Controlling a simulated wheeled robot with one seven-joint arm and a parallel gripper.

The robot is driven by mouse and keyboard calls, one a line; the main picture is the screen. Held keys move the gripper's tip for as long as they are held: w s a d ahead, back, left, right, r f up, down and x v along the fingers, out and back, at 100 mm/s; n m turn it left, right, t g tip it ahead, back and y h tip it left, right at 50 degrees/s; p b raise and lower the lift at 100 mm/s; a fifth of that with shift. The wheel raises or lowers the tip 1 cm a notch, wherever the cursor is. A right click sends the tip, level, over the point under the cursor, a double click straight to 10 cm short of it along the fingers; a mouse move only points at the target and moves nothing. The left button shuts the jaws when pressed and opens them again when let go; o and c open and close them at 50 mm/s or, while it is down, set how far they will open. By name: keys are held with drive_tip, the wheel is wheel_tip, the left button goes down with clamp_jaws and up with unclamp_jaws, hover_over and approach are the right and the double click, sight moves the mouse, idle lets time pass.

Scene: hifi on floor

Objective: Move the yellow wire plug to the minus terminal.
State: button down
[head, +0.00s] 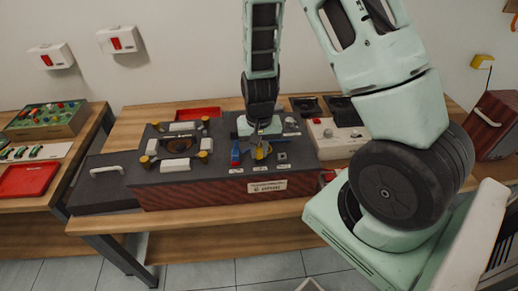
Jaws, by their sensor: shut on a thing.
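My gripper (259,145) points down over the right half of the dark-topped box (215,192). It is shut on the yellow wire plug (263,152), which is at the panel surface; I cannot tell whether it sits in a socket. A blue plug-like part (235,153) stands just left of the gripper. A grey square terminal (282,157) lies to the right and looks empty. Small white labels (260,168) line the front of the panel; their marks are too small to read, so I cannot tell which terminal is minus. The fingertips are partly hidden.
A ring of yellow and white parts (178,145) fills the box's left half. A red tray (197,114) lies behind. A white device with knobs (335,135) stands to the right. The wooden table (190,217) is bare along its front edge. My arm covers the right side.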

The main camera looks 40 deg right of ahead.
idle(0.3)
drive_tip(key=c, duration=1.2)
unclamp_jaws()
drive_tip(key=shift+c, duration=0.2)
wheel_tip(320, 180, up, 22)
drive_tip(key=p, duration=0.5)
drive_tip(key=shift+r, duration=0.2)
